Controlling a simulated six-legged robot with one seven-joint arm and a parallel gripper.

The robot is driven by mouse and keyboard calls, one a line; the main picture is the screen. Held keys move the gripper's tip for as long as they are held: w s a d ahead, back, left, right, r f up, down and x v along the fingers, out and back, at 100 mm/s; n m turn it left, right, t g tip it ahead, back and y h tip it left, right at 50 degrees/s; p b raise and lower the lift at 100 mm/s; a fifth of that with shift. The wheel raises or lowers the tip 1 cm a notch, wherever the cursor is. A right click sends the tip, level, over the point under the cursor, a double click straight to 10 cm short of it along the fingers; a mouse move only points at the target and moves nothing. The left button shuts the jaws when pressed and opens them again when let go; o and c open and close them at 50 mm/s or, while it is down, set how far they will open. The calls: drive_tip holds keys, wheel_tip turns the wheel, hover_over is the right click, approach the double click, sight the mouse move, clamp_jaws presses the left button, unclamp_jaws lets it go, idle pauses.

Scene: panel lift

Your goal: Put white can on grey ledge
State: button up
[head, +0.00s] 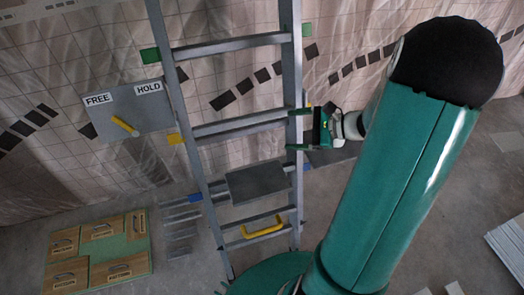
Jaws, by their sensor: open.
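My gripper (299,129) is at the right rail of the ladder. Its two green fingers point left and are spread apart, one above the other. I see nothing clearly held between them. I cannot make out a white can in this view. A flat dark grey plate (257,184) sits at the ladder's lower rungs, below and left of my gripper; it may be the grey ledge. Another grey surface (336,156) shows partly behind and below my gripper, and I cannot tell what it is.
The ladder (233,40) stands in front of a tiled wall. A grey FREE/HOLD panel (118,112) with a yellow lever (125,126) is at left. A yellow handle (262,231) is low on the ladder. Wooden-topped panels (98,250) lie lower left. White sheets (508,246) lie at right.

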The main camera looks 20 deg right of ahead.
drive_tip(key=s+a+r+n+g+h, duration=0.2)
drive_tip(key=s+a+r+n+g, duration=0.1)
drive_tip(key=a+n, duration=0.35)
drive_tip(key=s+a+r+n+g+h, duration=0.2)
drive_tip(key=s+a+r+n+g, duration=0.25)
drive_tip(key=a, duration=0.35)
drive_tip(key=s+a+r+n+t+h, duration=0.3)
drive_tip(key=s+r+n+h, duration=0.3)
drive_tip(key=n, duration=0.4)
drive_tip(key=shift+s+r+t, duration=0.4)
drive_tip(key=shift+r+t, duration=0.05)
